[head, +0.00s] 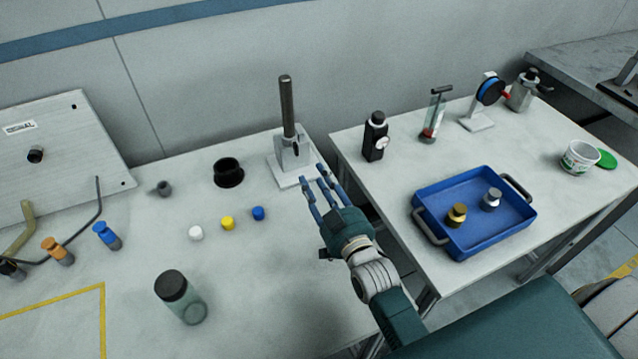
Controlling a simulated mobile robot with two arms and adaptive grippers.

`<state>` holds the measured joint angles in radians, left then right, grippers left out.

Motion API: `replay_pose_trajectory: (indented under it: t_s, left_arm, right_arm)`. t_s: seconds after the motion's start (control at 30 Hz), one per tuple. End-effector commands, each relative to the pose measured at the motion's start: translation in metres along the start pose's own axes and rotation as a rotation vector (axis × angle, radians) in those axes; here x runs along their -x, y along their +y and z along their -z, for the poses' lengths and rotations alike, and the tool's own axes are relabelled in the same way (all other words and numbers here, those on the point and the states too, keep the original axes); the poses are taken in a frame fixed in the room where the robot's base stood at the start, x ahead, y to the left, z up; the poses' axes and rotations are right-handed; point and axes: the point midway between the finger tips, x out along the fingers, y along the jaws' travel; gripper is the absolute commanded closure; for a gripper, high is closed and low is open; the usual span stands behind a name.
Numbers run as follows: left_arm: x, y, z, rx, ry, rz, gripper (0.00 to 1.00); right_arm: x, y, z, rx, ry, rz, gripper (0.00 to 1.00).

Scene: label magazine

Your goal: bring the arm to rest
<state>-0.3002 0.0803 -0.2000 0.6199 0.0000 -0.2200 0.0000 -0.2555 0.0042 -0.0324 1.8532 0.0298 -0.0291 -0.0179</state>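My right gripper (320,189) reaches up from the lower right and hangs over the right edge of the left table. Its fingers are spread apart with nothing between them. The fingertips lie in front of the white base of a stand with a dark upright post (288,108); I cannot tell whether they touch it. My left gripper is not in the picture.
Left table (260,270): white, yellow and blue caps (258,213), a black cup (228,173), a dark-capped bottle (181,297). Right table (400,180): a blue tray (425,197) with two small weights, a black bottle (375,137). A gap separates the tables.

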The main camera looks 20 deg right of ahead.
Motion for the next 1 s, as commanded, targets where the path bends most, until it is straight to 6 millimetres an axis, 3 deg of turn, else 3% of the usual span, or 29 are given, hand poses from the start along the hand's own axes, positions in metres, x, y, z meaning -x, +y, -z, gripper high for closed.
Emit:
replay_pose_trajectory:
  t_s: [0.17,0.67,1.0]
  left_arm:
    - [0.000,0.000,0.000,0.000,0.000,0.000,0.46]
    - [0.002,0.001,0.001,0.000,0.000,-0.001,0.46]
    - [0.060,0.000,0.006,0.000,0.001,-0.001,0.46]
  right_arm:
    - [0.010,0.000,0.001,0.000,0.001,0.000,0.67]
    - [0.010,0.000,0.003,0.000,0.001,0.000,0.67]
    - [0.010,-0.001,0.060,0.000,0.001,0.000,0.67]
